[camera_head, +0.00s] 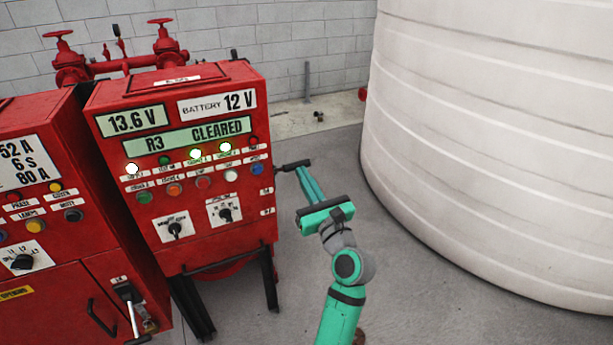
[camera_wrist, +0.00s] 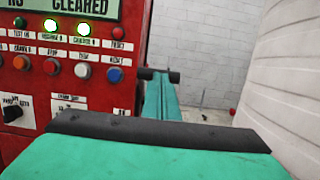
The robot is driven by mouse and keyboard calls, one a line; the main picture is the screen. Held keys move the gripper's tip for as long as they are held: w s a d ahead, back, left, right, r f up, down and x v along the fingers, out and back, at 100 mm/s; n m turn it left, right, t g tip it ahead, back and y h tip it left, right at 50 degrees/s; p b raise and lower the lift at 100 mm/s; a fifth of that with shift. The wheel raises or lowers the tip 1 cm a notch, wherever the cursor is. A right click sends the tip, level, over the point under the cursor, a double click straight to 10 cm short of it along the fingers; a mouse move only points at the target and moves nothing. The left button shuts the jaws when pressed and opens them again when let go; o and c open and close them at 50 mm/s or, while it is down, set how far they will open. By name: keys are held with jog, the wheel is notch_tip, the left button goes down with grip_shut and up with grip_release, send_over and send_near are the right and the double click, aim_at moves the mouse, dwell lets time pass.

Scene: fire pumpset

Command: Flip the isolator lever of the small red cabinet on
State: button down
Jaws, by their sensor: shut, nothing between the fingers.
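The small red cabinet (camera_head: 200,240) stands left of my arm, with a display reading "13.6 V", "BATTERY 12 V" and "R3 CLEARED". A black bar, seemingly the isolator lever (camera_head: 288,167), sticks out from its right side. It also shows in the wrist view (camera_wrist: 174,77), partly hidden behind my fingers. My gripper (camera_head: 303,171) is shut and empty, its teal fingers pointing away from the camera. In the wrist view the fingertips (camera_wrist: 160,80) overlap the bar; I cannot tell whether they touch it.
A larger red cabinet (camera_head: 60,240) stands at the left, with its own pale-handled lever (camera_head: 132,315) low down. A big white tank (camera_head: 490,150) fills the right. Red valves (camera_head: 165,45) and a block wall stand behind. Grey floor is clear between cabinet and tank.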

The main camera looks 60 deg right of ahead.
jog(key=s+a+r, duration=0.4)
jog(key=s+r, duration=0.1)
jog(key=s, duration=0.1)
jog(key=shift+a+r, duration=0.2)
jog(key=shift+r, duration=0.1)
dwell(0.5)
jog(key=shift+s, duration=0.1)
